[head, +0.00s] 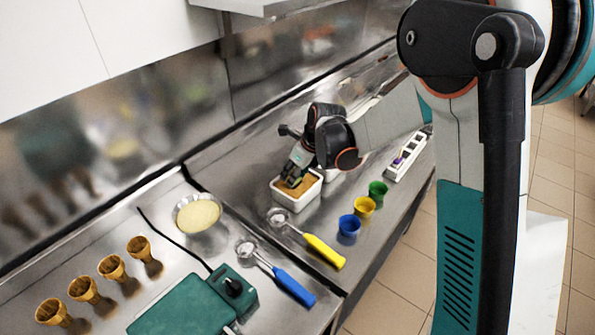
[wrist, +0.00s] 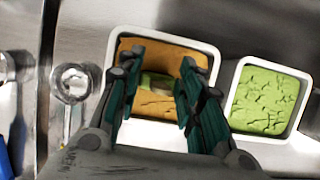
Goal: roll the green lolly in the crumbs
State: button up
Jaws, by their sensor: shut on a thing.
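A white tub (head: 294,204) holds orange-brown crumbs (head: 306,183); in the wrist view the tub (wrist: 152,136) lies under my fingers. My gripper (head: 292,179) reaches down into it, and its fingers (wrist: 161,65) show over the crumbs in the wrist view. It is shut on a small, partly hidden thing, seen as a dull green patch, likely the green lolly (wrist: 157,82). The lolly is low, at or just above the crumbs; I cannot tell whether it touches them. Its stick is hidden.
A second tub (wrist: 236,128) with cracked green contents stands close to the right in the wrist view. Blue (head: 349,230), yellow (head: 365,207) and green (head: 378,193) cups stand near the counter's front edge. A white rack (head: 407,157) with a purple item is further right. Scoops lie left.

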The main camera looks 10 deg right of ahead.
jog(key=shift+s+a, duration=0.4)
jog(key=shift+w+d, duration=0.1)
jog(key=shift+d, duration=0.05)
jog(key=shift+w+d+b, duration=0.3)
jog(key=shift+w+d, duration=0.7)
jog(key=shift+w, duration=0.05)
jog(key=shift+s+a, duration=0.55)
jog(key=shift+s, duration=0.05)
jog(key=shift+r+p, duration=1.65)
jog(key=shift+r, duration=1.3)
